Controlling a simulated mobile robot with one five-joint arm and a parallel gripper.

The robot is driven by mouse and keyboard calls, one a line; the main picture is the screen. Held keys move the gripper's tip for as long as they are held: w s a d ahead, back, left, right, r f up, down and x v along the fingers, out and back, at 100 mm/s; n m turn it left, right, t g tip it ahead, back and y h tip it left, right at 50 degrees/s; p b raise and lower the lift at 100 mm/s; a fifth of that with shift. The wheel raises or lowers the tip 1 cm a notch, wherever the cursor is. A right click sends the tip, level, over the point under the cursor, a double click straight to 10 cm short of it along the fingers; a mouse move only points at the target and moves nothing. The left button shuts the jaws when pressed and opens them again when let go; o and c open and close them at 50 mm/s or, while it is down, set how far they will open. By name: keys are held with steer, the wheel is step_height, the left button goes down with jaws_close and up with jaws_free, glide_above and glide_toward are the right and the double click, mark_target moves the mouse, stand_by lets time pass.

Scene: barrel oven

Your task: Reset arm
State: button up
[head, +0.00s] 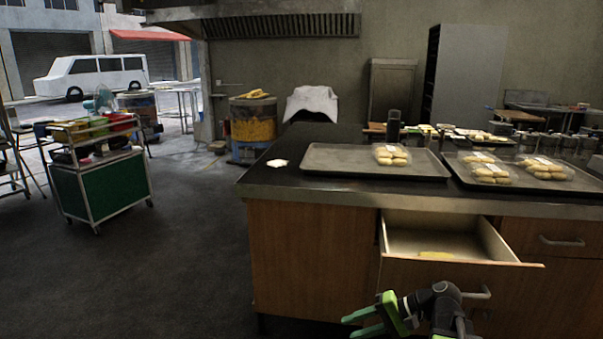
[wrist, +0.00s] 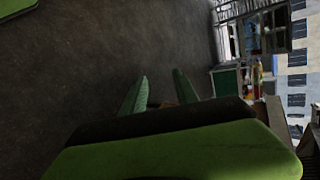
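My gripper (head: 349,326) is low in front of the counter (head: 310,190), left of the open drawer's front, and points left in the head view. In the wrist view, the two green fingers of my gripper (wrist: 160,84) stand apart with nothing between them. Dark floor (wrist: 110,60) shows beyond them.
A drawer (head: 405,236) is pulled out close to my arm, with a yellow item (head: 436,254) inside. Two trays (head: 330,170) (head: 525,184) with packs of rolls (head: 391,155) sit on the counter. A green cart (head: 113,188) stands at left. Floor between is clear.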

steer(key=s+a+f+n+g+h, duration=0.35)
steer(key=a+f+h, duration=0.25)
steer(key=a+f, duration=0.25)
steer(key=d+f+t+h, duration=0.1)
steer(key=d+f+h, duration=0.3)
steer(key=d, duration=0.5)
step_height(320, 180, up, 37)
steer(key=h+p, duration=0.1)
steer(key=p, duration=3.4)
steer(key=shift+w+f+n, duration=0.15)
steer(key=shift+w+n, duration=0.15)
steer(key=shift+n, duration=0.15)
